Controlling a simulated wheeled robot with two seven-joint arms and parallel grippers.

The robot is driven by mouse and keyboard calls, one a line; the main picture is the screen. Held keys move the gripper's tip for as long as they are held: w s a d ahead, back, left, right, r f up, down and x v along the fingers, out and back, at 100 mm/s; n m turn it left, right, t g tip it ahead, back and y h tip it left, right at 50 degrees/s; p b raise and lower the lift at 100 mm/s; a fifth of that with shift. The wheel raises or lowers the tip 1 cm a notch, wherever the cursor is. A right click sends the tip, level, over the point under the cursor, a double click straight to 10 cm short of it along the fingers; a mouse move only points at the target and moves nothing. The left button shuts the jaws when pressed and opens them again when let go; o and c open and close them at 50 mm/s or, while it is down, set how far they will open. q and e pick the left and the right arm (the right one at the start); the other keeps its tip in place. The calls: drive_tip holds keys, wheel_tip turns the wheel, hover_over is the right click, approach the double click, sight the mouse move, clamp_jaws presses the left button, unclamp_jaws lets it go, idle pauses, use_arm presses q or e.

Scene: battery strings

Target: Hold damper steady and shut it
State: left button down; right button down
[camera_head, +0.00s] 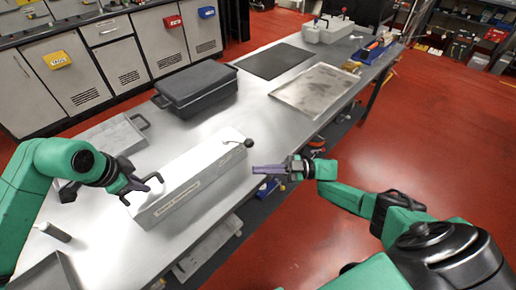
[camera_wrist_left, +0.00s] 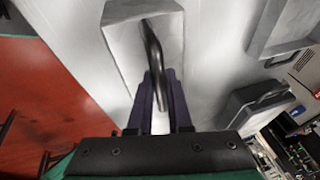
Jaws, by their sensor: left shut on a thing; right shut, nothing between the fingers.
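The damper (camera_head: 192,186) is a long white box with a label on its side, lying on the metal bench. A lever with a black knob (camera_head: 248,143) sticks out at its right end. My left gripper (camera_head: 152,184) is at its left end, shut on the dark end handle (camera_wrist_left: 151,45); the wrist view shows the fingers on either side of that bar. My right gripper (camera_head: 257,169) is shut and empty, just beyond the right end and below the knob in the picture. It looks apart from the knob, though depth is hard to judge.
A black lidded case (camera_head: 196,90) stands behind the damper, with a grey metal box (camera_head: 112,137) to its left. A dark mat (camera_head: 272,60) and a flat metal tray (camera_head: 316,90) lie farther along the bench (camera_head: 254,110). The bench's front edge runs close to the damper.

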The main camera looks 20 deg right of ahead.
use_arm(q)
drive_tip(key=shift+f, duration=0.1)
use_arm(e)
drive_tip(key=s+a+n+t+h, duration=0.1)
drive_tip(key=s+a+t+h, duration=0.1)
drive_tip(key=s+t, duration=0.25)
drive_tip(key=s+d+r+n+t+h, duration=0.3)
drive_tip(key=s+d+r+n+h, duration=0.15)
drive_tip(key=r, duration=0.35)
approach(238, 141)
drive_tip(key=a+r, duration=0.1)
drive_tip(key=a, duration=0.3)
drive_tip(key=shift+w+h, duration=0.25)
drive_tip(key=shift+w, duration=0.05)
drive_tip(key=shift+w+d+n+g+y, duration=0.5)
drive_tip(key=shift+n+g+y, duration=0.15)
drive_tip(key=shift+g+y, duration=0.25)
